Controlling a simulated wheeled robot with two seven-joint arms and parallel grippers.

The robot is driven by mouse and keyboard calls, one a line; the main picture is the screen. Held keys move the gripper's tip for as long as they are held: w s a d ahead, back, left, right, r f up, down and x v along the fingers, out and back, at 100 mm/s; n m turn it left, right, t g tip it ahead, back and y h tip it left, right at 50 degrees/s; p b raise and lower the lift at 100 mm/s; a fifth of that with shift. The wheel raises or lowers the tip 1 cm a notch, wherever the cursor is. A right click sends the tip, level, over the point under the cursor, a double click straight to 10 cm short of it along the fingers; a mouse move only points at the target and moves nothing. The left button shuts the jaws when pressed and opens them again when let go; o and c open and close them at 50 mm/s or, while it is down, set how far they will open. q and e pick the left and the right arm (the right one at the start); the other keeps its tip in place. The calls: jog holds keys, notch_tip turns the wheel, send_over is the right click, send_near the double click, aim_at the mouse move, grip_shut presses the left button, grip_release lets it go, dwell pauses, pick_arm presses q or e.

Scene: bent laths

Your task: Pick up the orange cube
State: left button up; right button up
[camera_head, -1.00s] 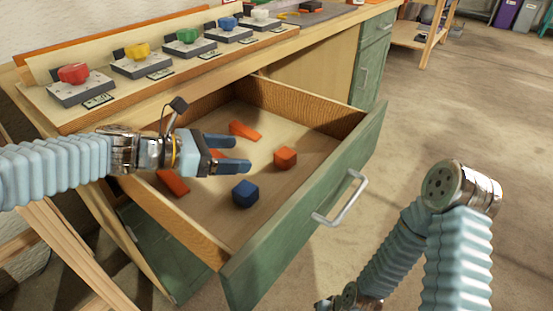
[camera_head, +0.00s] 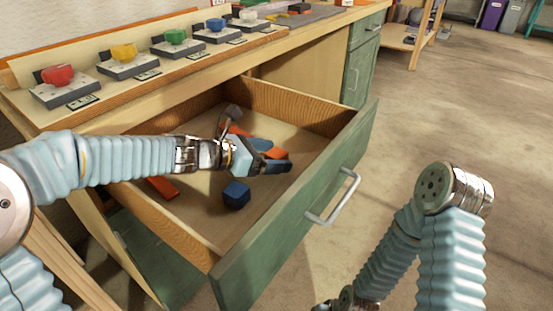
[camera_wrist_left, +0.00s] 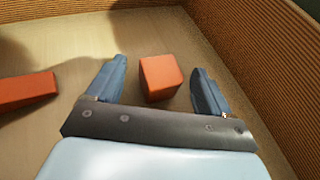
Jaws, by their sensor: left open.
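The orange cube (camera_wrist_left: 160,77) lies on the floor of the open drawer. In the left wrist view it sits between my left gripper's two blue fingers (camera_wrist_left: 157,85), with a gap on each side. In the head view my left gripper (camera_head: 275,157) reaches into the drawer over the cube, and only a bit of the orange cube (camera_head: 278,153) shows between the fingers. The left gripper is open and empty. My right gripper does not show clearly; only right arm links are in view.
The drawer (camera_head: 290,240) also holds a blue cube (camera_head: 236,195) and orange blocks, one near the left wall (camera_head: 162,188) and one (camera_wrist_left: 25,90) beside the left finger. Coloured knobs on grey blocks line the bench top (camera_head: 180,75). The drawer walls surround the gripper.

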pick_arm(q)
jog(key=shift+c, duration=0.2)
jog(key=c, duration=1.1)
jog(key=shift+r, duration=0.2)
